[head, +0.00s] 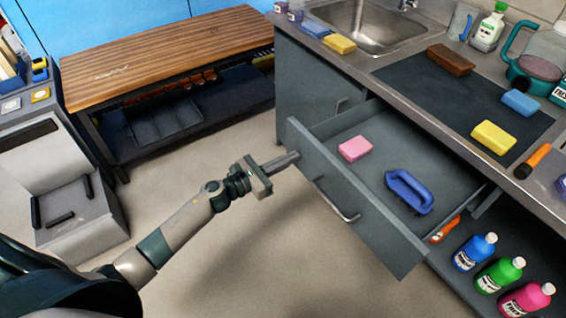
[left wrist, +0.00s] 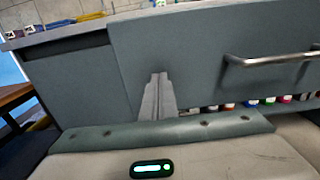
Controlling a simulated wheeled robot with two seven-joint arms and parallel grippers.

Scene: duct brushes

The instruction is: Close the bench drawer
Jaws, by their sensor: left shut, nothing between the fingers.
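The bench drawer (head: 405,195) is pulled out from the grey bench in the head view. A pink sponge (head: 355,149) and a blue-handled brush (head: 409,192) lie inside it. Its front panel (head: 350,200) carries a metal bar handle (head: 337,202). My left gripper (head: 293,157) is shut and empty, its fingertips at the far left end of the drawer front. In the left wrist view the shut fingers (left wrist: 158,80) point at the grey panel, left of the handle (left wrist: 270,60). I cannot tell whether they touch it. My right gripper is not in view.
The bench top holds a sink (head: 365,25), a dark mat (head: 460,95), a yellow sponge (head: 493,137) and a brown block (head: 450,60). Several bottles, one of them blue (head: 474,252), stand below at the right. A wooden table (head: 165,55) is at the back left. Floor between is clear.

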